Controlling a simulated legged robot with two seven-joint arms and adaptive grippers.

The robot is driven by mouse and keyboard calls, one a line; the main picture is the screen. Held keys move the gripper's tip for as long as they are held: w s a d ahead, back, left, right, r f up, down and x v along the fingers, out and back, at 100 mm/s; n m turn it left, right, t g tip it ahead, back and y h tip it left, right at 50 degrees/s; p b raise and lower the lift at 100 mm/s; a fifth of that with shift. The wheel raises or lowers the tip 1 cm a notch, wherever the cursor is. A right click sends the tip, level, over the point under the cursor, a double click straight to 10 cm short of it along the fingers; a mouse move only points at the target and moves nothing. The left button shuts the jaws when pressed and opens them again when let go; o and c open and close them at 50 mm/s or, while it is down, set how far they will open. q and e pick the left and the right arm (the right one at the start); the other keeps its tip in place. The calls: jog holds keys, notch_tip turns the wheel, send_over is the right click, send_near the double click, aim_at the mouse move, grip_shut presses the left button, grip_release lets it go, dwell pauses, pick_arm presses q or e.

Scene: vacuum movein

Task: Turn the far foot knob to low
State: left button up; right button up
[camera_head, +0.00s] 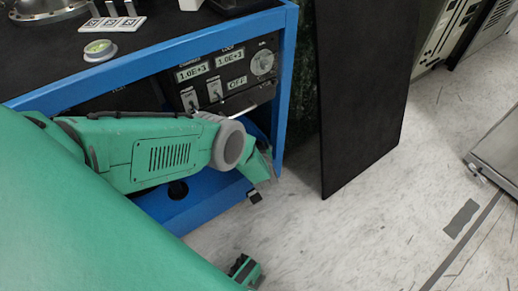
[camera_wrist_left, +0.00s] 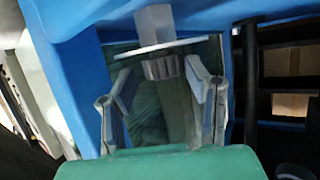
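The foot knob (camera_wrist_left: 160,67) is a small grey ribbed piece beside a pale flat disc (camera_wrist_left: 158,47) and a white stem (camera_wrist_left: 155,22), seen in the left wrist view. My left gripper (camera_wrist_left: 160,90) is open, with one grey finger on each side of the knob. A gap shows between each finger and the knob. In the head view my left arm reaches across the front of the blue frame (camera_head: 225,29), with its wrist low by the frame's right post. The foot knob is hidden there, and the knob's setting cannot be read.
An instrument panel (camera_head: 221,75) with displays, switches and a dial sits inside the blue frame. A dark upright panel (camera_head: 360,90) stands to its right. A grey cart (camera_head: 500,150) is at the right edge. The pale floor (camera_head: 340,235) between them is mostly clear.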

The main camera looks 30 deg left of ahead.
pick_arm(q)
jog(key=shift+w+a+f, duration=0.15)
jog(key=shift+a+f, duration=0.1)
jog(key=shift+a, duration=0.4)
jog(key=shift+c, duration=0.4)
jog(key=shift+f, duration=0.1)
jog(key=c, duration=0.8)
jog(key=shift+d, duration=0.35)
jog(key=shift+a, duration=0.1)
jog(key=o, duration=0.9)
jog(key=shift+r, duration=0.2)
